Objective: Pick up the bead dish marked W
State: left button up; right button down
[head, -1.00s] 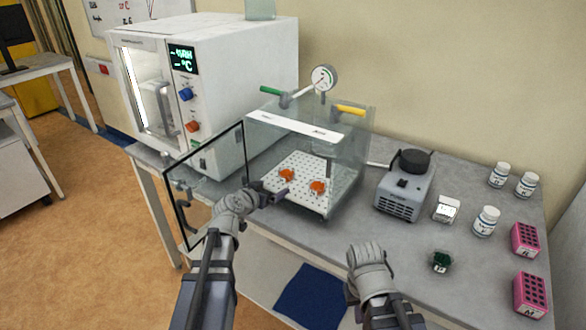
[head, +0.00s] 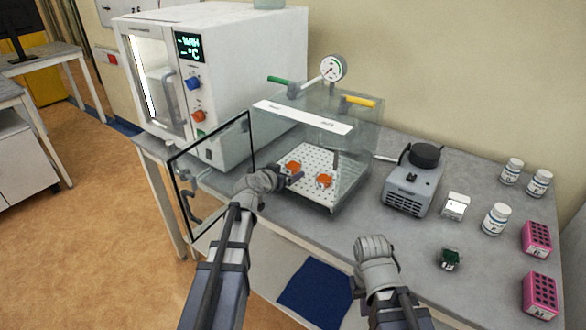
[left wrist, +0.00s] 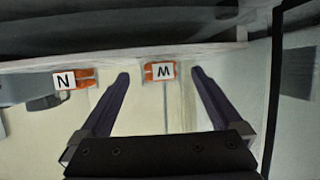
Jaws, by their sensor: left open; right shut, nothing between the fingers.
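Two orange bead dishes stand side by side on the perforated white shelf (head: 312,160) inside the clear chamber. The dish marked W (head: 293,167) seems to be the left one; in the left wrist view its label (left wrist: 163,71) shows upside down, between the fingertips. The dish marked N (head: 325,181) is to its right, and shows at left in the inverted wrist view (left wrist: 66,80). My left gripper (head: 294,177) reaches through the chamber's front, open, just before the W dish. Whether its fingers flank the dish I cannot tell.
The chamber's glass door (head: 213,180) stands open left of my left arm. A white oven (head: 210,80) is behind it. Right of the chamber are a grey pump (head: 412,190), white bottles (head: 496,219), pink racks (head: 540,296) and a dark green dish (head: 450,259).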

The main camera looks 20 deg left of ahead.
pick_arm(q)
jog(key=b+x, duration=0.1)
jog(key=x, duration=0.2)
jog(key=shift+r, duration=0.1)
jog(key=shift+s, duration=0.1)
jog(key=c, duration=1.4)
